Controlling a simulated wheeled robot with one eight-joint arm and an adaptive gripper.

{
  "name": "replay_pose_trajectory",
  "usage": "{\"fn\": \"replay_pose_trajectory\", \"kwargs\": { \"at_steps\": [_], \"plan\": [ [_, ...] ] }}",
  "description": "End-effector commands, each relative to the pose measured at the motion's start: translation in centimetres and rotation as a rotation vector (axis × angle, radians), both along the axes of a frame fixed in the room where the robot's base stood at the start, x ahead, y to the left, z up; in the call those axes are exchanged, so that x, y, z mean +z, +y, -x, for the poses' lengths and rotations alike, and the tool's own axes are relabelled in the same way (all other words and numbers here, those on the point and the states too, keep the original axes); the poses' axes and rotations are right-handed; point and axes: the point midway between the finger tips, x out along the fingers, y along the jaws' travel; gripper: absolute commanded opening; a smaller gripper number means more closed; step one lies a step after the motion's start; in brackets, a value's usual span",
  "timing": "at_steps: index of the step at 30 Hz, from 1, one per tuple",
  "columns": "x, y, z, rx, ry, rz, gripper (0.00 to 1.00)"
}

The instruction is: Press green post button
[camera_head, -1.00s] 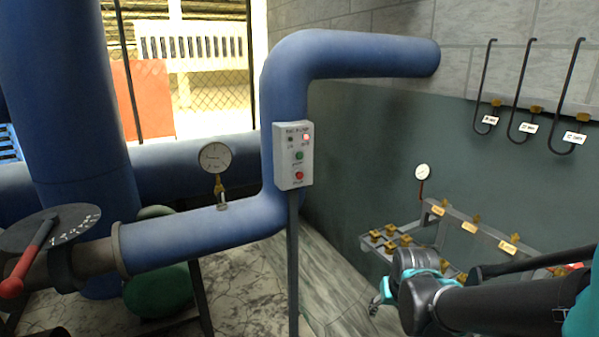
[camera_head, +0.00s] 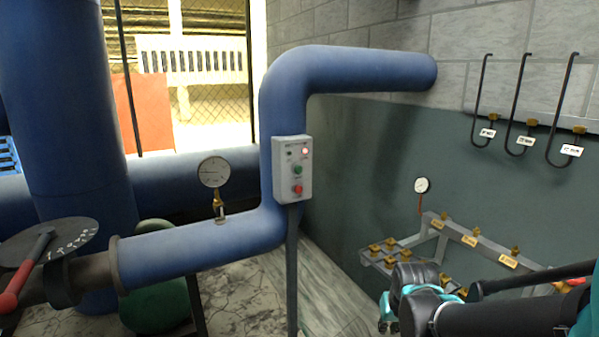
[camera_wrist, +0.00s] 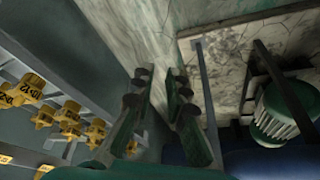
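A light grey control box (camera_head: 293,150) is mounted on a thin grey post (camera_head: 292,270) in front of the blue vertical pipe. The green button (camera_head: 298,170) sits on its front face, above a red button (camera_head: 298,190). The buttons are not seen in the wrist view.
Blue pipes (camera_head: 350,72) run behind and left of the box. A round gauge (camera_head: 214,172) stands to its left. A rack with brass valves (camera_head: 468,240) is near my arm at right. Black hooks (camera_head: 520,100) hang on the wall. A lever dial (camera_head: 45,245) is at lower left.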

Motion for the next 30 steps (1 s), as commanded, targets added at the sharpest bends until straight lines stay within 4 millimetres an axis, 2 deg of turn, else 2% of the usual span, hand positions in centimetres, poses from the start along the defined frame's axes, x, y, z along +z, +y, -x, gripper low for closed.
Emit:
{"fn": "replay_pose_trajectory", "kwargs": {
  "at_steps": [3, 30],
  "plan": [
    [0.00, 0.00, 0.00, 0.000, 0.000, 0.000, 0.00],
    [0.00, 0.00, 0.00, 0.000, 0.000, 0.000, 0.00]
  ]
}}
